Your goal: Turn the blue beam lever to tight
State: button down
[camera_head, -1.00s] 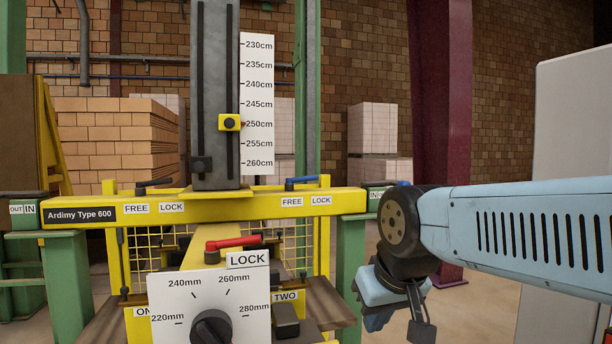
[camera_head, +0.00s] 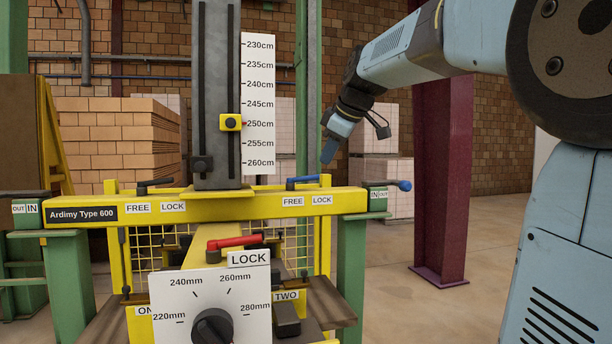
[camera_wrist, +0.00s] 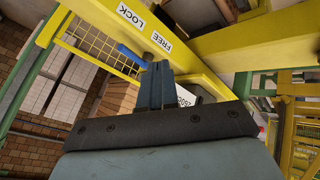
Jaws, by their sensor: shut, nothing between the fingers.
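The blue beam lever (camera_head: 306,180) lies along the top of the yellow beam (camera_head: 240,203), its pivot above the FREE label (camera_head: 293,201) and its handle pointing right toward the LOCK label (camera_head: 322,200). My gripper (camera_head: 328,158) is shut and empty, pointing down just above and to the right of the handle's end. In the wrist view my gripper's fingers (camera_wrist: 154,72) reach toward the beam. The blue lever (camera_wrist: 132,56) shows just left of the fingertips there, partly hidden by them. I cannot tell whether they touch.
Another blue lever (camera_head: 402,185) sits at the beam's right end by an IN/OUT label. A black lever (camera_head: 155,182) is on the beam's left part. A red lever (camera_head: 234,242) stands above the dial panel (camera_head: 165,285). A grey column (camera_head: 215,90) rises mid-beam.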

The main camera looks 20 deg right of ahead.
aim_at(317, 176)
jog(key=w+f, duration=0.6)
jog(key=w, duration=0.5)
jog(key=shift+n, duration=0.3)
jog(key=shift+a, duration=0.1)
jog(key=shift+w+d, duration=0.75)
jog(key=shift+w, duration=0.05)
